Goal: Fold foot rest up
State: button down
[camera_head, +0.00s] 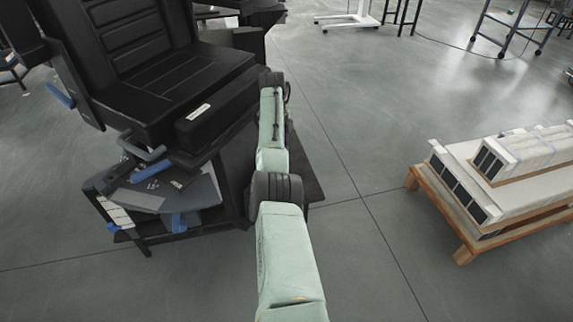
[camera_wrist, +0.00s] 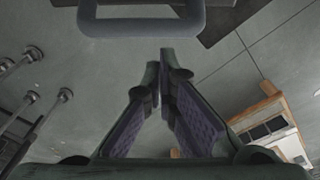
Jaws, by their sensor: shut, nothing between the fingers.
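A black padded chair (camera_head: 165,75) stands at the upper left in the head view. Low at its front is a dark grey foot plate (camera_head: 185,193) with a pale patch and blue parts, which looks like the foot rest; it sticks out, roughly level. My gripper (camera_wrist: 159,65) shows in the wrist view with its purple-padded fingers drawn together at the tips and nothing between them. A grey-blue loop-shaped bar (camera_wrist: 155,27) is just beyond the fingertips, apart from them in the picture. I cannot tell which part of the chair it belongs to. In the head view my gripper is hidden.
A wooden pallet (camera_head: 465,240) with white boxed units (camera_head: 500,175) stands on the right. Wheeled stands (camera_head: 510,25) are at the back right. The grey floor (camera_head: 375,130) between the chair and pallet is clear.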

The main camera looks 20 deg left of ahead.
jog(key=shift+w+a+r+b, duration=0.15)
jog(key=shift+a+r+b, duration=0.15)
jog(key=shift+a+r, duration=0.65)
jog(key=shift+w+a+r, duration=0.15)
jog(key=shift+a+r, duration=0.1)
jog(key=shift+r, duration=0.05)
jog(key=w+d+f+n+t+y+b, duration=0.1)
jog(key=w+d+f+n+t+y, duration=0.1)
jog(key=d+f+n+t+y, duration=0.3)
jog(key=w+d+f+n+t+y+b, duration=0.1)
jog(key=w+d+f+n+t, duration=0.1)
jog(key=f, duration=0.6)
jog(key=s+d+r+n+t+y+b, duration=0.1)
jog(key=s+d+r+n+t+y, duration=0.2)
jog(key=s, duration=0.7)
jog(key=s+d+r+t+y+b, duration=0.2)
jog(key=s+d+t, duration=0.15)
jog(key=s, duration=0.65)
jog(key=s+a+p+x, duration=0.1)
jog(key=a+p+x, duration=0.1)
jog(key=x, duration=1.1)
jog(key=shift+t+p, duration=0.35)
jog(key=shift+p, duration=0.4)
jog(key=shift+s, duration=0.1)
